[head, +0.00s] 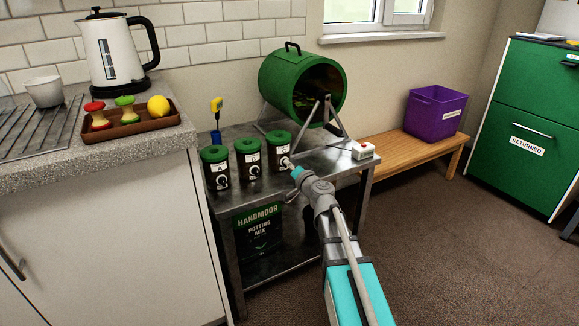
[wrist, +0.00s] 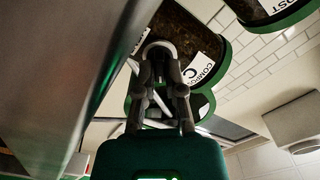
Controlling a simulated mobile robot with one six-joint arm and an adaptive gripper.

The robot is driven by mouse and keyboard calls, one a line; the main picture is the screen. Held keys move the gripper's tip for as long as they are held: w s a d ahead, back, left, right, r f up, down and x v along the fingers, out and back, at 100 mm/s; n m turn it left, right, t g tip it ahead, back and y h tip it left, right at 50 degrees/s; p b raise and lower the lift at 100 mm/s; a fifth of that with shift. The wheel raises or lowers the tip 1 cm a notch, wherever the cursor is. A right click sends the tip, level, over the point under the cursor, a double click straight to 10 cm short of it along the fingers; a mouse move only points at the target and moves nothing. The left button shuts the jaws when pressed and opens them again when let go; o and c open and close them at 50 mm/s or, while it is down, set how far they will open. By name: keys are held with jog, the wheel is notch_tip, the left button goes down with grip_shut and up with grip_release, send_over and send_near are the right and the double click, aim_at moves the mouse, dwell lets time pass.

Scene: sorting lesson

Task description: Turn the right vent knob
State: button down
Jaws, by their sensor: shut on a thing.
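Three dark jars with green lids stand in a row on the metal bench. The right jar (head: 279,143) has a white label and a vent knob (head: 285,161) on its front. The middle jar (head: 248,158) and the left jar (head: 215,168) have similar black knobs. My gripper (head: 291,167) reaches the front of the right jar and is shut on its knob, partly hiding it. In the wrist view, my gripper's fingers (wrist: 161,60) close around the pale-rimmed knob (wrist: 160,46), beside the label reading "COMPOST C". The knob's pointer direction cannot be made out.
A green drum composter (head: 290,85) stands behind the jars. A white box with a red button (head: 362,151) sits on the bench's right. A yellow-handled tool (head: 216,112) stands at left, beside the counter (head: 100,155).

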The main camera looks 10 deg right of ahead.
jog(key=m, duration=0.3)
jog(key=shift+m, duration=2.2)
jog(key=c, duration=0.7)
grip_release()
jog(key=shift+c, duration=0.2)
jog(key=shift+s, duration=0.1)
jog(key=v, duration=1.2)
